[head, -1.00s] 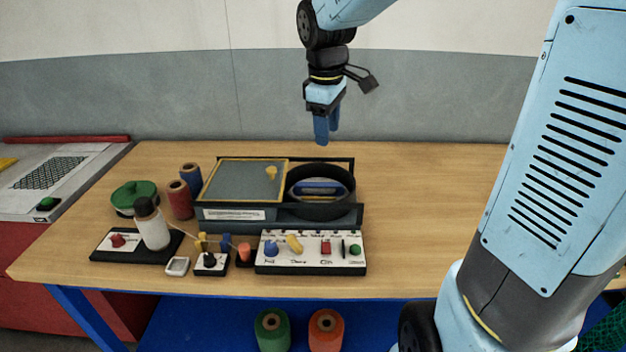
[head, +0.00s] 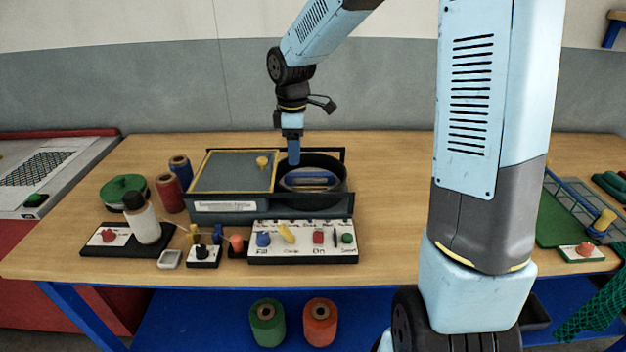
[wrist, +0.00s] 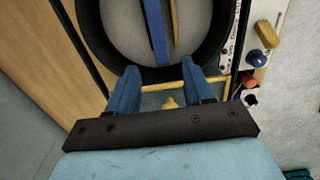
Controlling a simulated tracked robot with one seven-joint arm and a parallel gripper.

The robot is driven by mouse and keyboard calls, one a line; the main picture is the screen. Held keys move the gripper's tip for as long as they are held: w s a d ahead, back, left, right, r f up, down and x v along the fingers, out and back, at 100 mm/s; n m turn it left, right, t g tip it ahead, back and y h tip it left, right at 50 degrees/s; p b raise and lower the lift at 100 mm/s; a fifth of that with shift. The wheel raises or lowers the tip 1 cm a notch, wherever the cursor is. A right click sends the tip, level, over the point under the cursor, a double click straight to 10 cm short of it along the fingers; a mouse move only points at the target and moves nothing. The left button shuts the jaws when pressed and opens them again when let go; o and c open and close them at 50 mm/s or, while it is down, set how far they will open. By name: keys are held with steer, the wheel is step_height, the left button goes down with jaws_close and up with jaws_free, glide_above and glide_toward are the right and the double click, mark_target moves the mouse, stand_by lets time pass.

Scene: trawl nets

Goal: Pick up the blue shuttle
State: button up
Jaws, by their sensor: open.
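The blue shuttle (head: 308,182) lies inside a round black bowl (head: 322,200) on the wooden bench. In the wrist view the shuttle (wrist: 155,30) is a long blue bar at the top, beside a thin yellow piece, partly cut off by the frame. My gripper (head: 293,158) hangs over the left back part of the bowl, blue fingers pointing down. In the wrist view my gripper (wrist: 160,82) is open with nothing between its fingers. Its fingertips are at the bowl's rim (wrist: 98,45), apart from the shuttle.
A grey lidded box (head: 230,172) with a yellow knob adjoins the bowl on the left. A labelled control panel (head: 303,242) stands in front. Spools (head: 181,170), a white bottle (head: 146,222) and a green reel (head: 122,188) are further left. Bench right of the bowl is clear.

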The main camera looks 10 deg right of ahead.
mark_target(294, 174)
steer(key=shift+a+f, duration=0.15)
steer(key=shift+f, duration=3.35)
steer(key=shift+s, duration=0.1)
steer(key=shift+c, duration=0.3)
jaws_close()
